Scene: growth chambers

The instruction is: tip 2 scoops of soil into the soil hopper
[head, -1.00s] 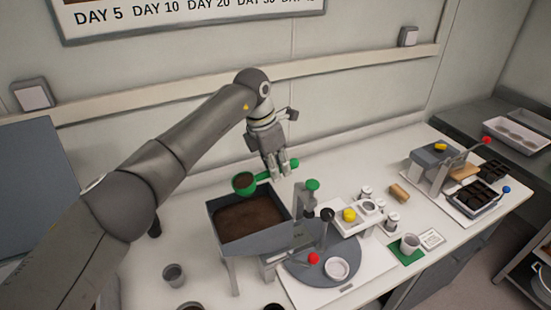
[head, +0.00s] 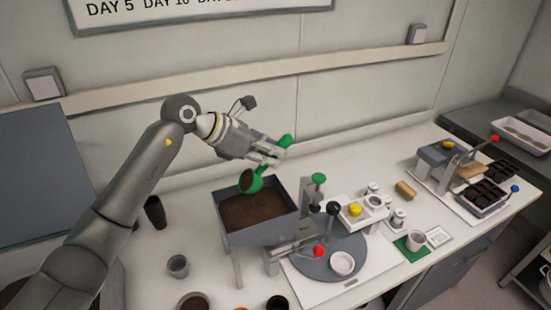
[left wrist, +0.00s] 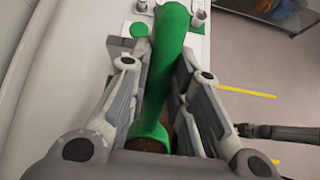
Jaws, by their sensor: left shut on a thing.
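My left gripper (head: 272,155) is shut on the handle of the green scoop (head: 252,183). In the left wrist view the green handle (left wrist: 163,70) lies between the two fingers, and the scoop's cup is mostly hidden by the gripper. In the head view the scoop is tilted over the grey soil hopper (head: 262,236), and brown soil shows in its cup. Brown soil (head: 255,209) also lies inside the hopper.
Below the hopper is a grey turntable (head: 318,262) with a white dish (head: 342,263). A grey cup (head: 177,266) stands left of the hopper. A green-knobbed post (head: 318,190) stands close to its right. Small jars and a sealing press are farther right.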

